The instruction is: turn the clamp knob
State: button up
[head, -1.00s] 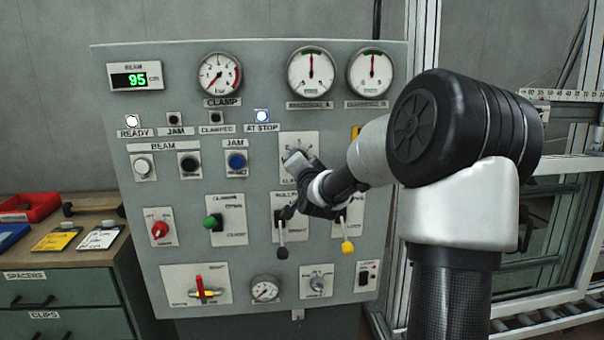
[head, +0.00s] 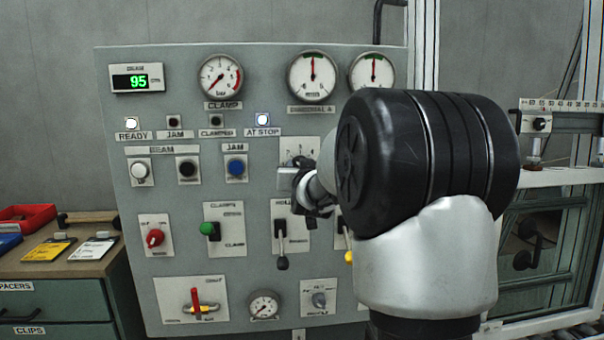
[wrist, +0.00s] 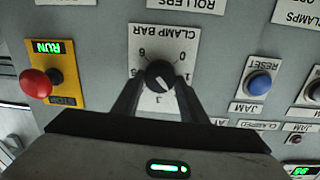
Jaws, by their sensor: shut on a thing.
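The clamp knob (wrist: 159,74) is a black round knob with a pale pointer line, on a white plate labelled CLAMP BAR (wrist: 178,42). The plate's numbers appear upside down in the wrist view. My gripper (wrist: 160,80) is shut on the knob, with one dark finger on each side of it. In the head view my gripper (head: 288,178) is at the CLAMP BAR plate (head: 300,148), and hides the knob and the plate's lower part. The clamp gauge (head: 220,77) has a red needle; its exact reading is too small to tell.
Close by are the blue JAM reset button (head: 236,166), the roller lever (head: 281,244) below, and a red knob on the yellow RUN/STOP plate (wrist: 36,83). The display (head: 137,78) reads 95. The READY (head: 131,123) and AT STOP (head: 262,119) lamps are lit.

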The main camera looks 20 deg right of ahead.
jog(key=shift+n, duration=0.4)
jog(key=shift+f, duration=0.1)
jog(key=o, duration=1.1)
jog(key=shift+s, duration=0.15)
